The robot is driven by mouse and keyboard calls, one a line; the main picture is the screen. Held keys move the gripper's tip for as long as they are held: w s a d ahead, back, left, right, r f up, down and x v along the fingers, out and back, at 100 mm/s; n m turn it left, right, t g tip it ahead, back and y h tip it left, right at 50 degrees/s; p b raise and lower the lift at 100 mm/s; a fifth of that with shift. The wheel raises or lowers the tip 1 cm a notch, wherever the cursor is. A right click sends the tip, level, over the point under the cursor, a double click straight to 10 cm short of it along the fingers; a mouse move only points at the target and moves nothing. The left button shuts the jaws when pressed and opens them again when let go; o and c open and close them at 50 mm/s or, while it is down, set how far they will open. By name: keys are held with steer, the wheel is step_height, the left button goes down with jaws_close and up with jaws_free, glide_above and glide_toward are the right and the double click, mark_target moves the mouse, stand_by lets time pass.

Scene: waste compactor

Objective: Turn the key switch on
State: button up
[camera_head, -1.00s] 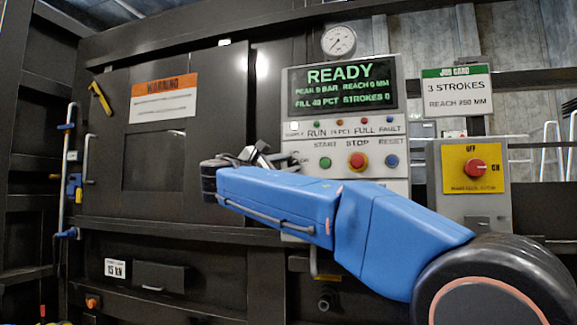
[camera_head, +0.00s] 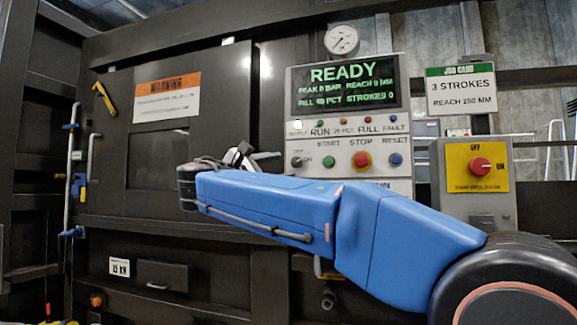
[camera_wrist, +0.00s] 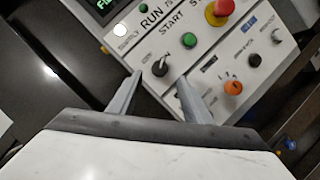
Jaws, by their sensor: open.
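The key switch (camera_head: 297,161) is a small dark knob on the light control panel (camera_head: 345,185), left of the green START button, with an ON label to its right. In the wrist view the key switch (camera_wrist: 160,67) lies between and just beyond my two fingertips, its light pointer angled toward ON. My gripper (camera_head: 262,156) is open and empty, just left of the switch in the head view. In the wrist view my gripper (camera_wrist: 161,78) has its fingers spread apart, with no clear contact with the knob.
Beside the switch are the green START button (camera_head: 328,161), the red STOP button (camera_head: 361,160) and the blue RESET button (camera_head: 395,159). An orange knob (camera_wrist: 233,88) and a black knob (camera_wrist: 254,60) sit lower on the panel. A red rotary switch (camera_head: 481,167) is at right.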

steer(key=v, duration=1.1)
steer(key=shift+f, duration=0.1)
